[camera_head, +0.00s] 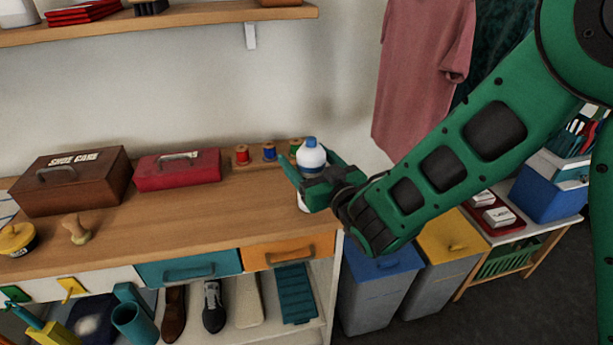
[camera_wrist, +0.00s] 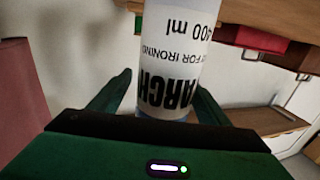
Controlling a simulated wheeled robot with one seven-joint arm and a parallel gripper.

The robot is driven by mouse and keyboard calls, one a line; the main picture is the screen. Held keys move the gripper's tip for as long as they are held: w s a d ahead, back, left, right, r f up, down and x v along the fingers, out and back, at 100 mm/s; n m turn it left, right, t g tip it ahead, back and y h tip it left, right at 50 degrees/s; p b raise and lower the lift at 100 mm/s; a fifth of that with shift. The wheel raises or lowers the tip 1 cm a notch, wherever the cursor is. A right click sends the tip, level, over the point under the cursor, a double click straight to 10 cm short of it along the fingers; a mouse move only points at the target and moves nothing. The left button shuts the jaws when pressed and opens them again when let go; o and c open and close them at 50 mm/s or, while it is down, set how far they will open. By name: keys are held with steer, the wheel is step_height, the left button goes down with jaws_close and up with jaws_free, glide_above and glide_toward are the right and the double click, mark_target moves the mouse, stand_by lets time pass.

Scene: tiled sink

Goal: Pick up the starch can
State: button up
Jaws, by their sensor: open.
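The starch can (camera_head: 311,157) is a white can with a blue cap and stands upright near the right end of the wooden counter. In the wrist view the can (camera_wrist: 172,62) appears upside down, with black lettering including "ARCH" and "FOR IRONING". My gripper (camera_head: 315,171) is at the can, partly covering its body in the head view. In the wrist view my gripper (camera_wrist: 158,98) is open, with one finger on each side of the can. Whether either finger touches it cannot be told.
Thread spools (camera_head: 269,152) stand just left of the can. A red box (camera_head: 178,172) and a brown shoe care box (camera_head: 70,182) sit further left on the counter (camera_head: 200,215). A shelf (camera_head: 160,22) hangs above. Bins (camera_head: 378,290) stand below to the right.

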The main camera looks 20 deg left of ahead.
steer(key=shift+w+a, duration=0.25)
steer(key=shift+w, duration=0.2)
steer(key=shift+a, duration=0.1)
steer(key=c, duration=1.5)
steer(key=shift+o, duration=0.2)
steer(key=shift+r, duration=0.1)
